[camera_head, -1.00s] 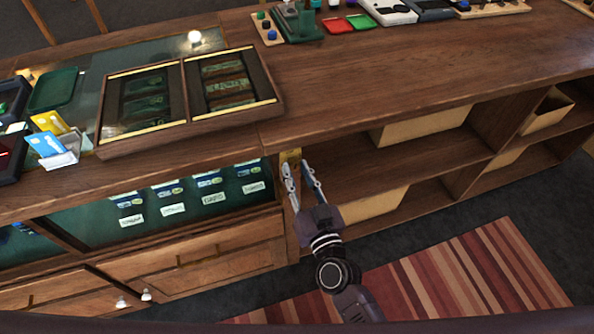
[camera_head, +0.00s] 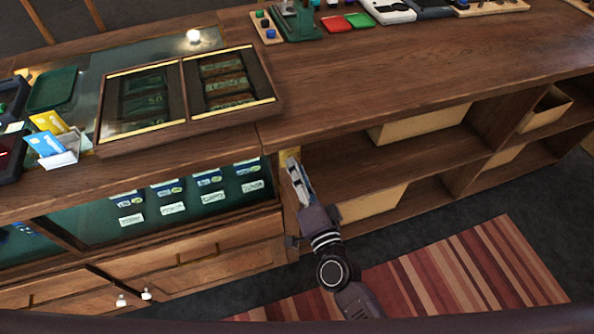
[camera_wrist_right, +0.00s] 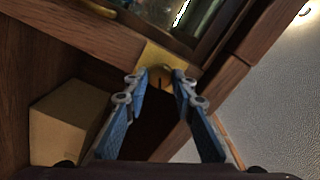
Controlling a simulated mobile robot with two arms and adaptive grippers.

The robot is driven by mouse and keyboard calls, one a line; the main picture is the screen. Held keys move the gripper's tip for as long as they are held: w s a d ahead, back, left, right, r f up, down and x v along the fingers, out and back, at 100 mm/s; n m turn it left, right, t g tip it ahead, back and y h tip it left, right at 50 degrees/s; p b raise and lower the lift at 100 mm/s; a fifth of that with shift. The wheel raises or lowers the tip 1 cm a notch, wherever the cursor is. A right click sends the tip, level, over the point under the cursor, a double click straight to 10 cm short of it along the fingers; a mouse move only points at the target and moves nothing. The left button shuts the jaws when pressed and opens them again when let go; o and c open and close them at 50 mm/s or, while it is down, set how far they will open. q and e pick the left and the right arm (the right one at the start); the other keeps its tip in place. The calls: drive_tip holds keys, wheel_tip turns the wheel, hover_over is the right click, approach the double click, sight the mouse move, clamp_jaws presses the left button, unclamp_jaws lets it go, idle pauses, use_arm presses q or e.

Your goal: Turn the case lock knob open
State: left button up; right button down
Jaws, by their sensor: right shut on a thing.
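The case lock is a brass plate (camera_head: 290,157) on the wooden post between the display case and the open shelves. Its round brass knob (camera_wrist_right: 160,74) shows in the right wrist view, between the fingertips, with a small dark slot in its face. My right gripper (camera_head: 296,176) is at the lock, with its blue-grey fingers (camera_wrist_right: 165,78) shut on the knob from both sides. In the head view the gripper hides the knob. My left gripper is not in view.
The wooden counter top (camera_head: 400,70) overhangs just above the lock. A glass-fronted case with labelled green compartments (camera_head: 190,195) is to the left. Shelves with cardboard boxes (camera_head: 370,203) are to the right. A striped rug (camera_head: 420,285) lies on the floor.

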drive_tip(key=m, duration=0.4)
drive_tip(key=shift+f+m+b, duration=0.1)
drive_tip(key=shift+m+b, duration=0.3)
idle(0.4)
drive_tip(key=c, duration=1.7)
unclamp_jaws()
drive_tip(key=shift+d, duration=0.1)
drive_tip(key=shift+o, duration=0.2)
drive_tip(key=v, duration=1.2)
